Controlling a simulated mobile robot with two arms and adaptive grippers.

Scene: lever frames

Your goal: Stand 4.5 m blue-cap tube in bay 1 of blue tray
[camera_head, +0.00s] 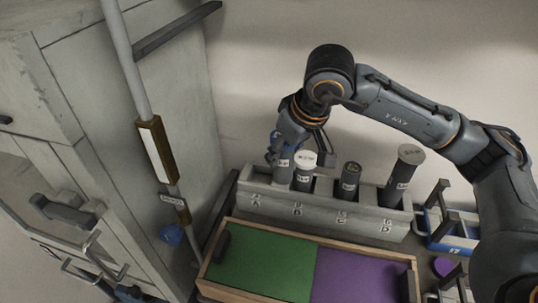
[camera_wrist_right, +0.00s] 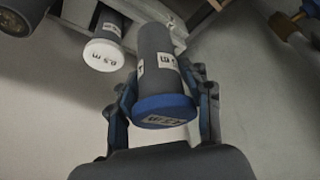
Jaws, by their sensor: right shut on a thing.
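My right gripper (camera_head: 281,150) reaches down from above at the left end of a grey rack. It is shut on a dark grey tube with a blue cap (camera_wrist_right: 163,107), its fingers on both sides of the cap end in the right wrist view. The cap's writing is hard to read there. The tube's grey body (camera_head: 284,176) shows below the gripper in the head view; its lower end is hidden by the rack's front wall, so I cannot tell whether it is lifted. The blue tray (camera_head: 455,241) stands right of the rack, partly hidden by my right arm. My left gripper is out of view.
The grey rack (camera_head: 320,216) also holds a white-cap tube (camera_head: 305,172), a dark-topped tube (camera_head: 350,180) and a taller pale-cap tube (camera_head: 402,177). A wooden box with green (camera_head: 262,262) and purple (camera_head: 355,277) panels lies in front. A cabinet (camera_head: 85,140) stands left.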

